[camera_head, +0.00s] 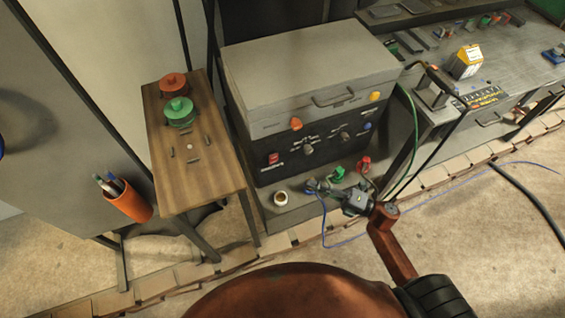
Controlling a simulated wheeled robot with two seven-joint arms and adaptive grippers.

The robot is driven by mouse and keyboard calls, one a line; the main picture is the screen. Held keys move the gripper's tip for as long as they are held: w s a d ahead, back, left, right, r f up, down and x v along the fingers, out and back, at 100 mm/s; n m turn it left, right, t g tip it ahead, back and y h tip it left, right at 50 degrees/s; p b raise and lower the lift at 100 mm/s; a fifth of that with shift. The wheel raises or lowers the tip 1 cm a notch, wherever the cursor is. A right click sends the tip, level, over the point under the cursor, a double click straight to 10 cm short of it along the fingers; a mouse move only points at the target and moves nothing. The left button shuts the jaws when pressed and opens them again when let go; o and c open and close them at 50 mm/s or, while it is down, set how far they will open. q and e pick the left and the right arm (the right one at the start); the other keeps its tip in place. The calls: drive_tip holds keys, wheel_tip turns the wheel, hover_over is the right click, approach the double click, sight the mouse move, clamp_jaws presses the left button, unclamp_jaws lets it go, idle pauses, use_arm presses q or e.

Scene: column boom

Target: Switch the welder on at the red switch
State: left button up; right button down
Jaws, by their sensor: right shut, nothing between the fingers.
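The welder (310,80) is a grey-topped box with a black front panel, standing left of the middle. The red switch (273,158) is at the left of that panel, below an orange knob. Its on or off position is too small to tell. My right gripper (315,186) reaches in from the lower right. It is shut and empty, in front of the panel's lower edge, to the right of and below the red switch and apart from it. My left gripper is out of view.
Green (338,173) and red (364,164) connectors sit near my right gripper, with a blue cable (325,225) below. A small wooden table (205,150) stands left of the welder. A cluttered grey workbench (505,65) is at the right.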

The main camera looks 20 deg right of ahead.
approach(271, 158)
drive_tip(key=a, duration=0.4)
drive_tip(key=w+b, duration=0.1)
drive_tip(key=w, duration=0.3)
drive_tip(key=shift+a+r, duration=0.1)
drive_tip(key=shift+r, duration=0.05)
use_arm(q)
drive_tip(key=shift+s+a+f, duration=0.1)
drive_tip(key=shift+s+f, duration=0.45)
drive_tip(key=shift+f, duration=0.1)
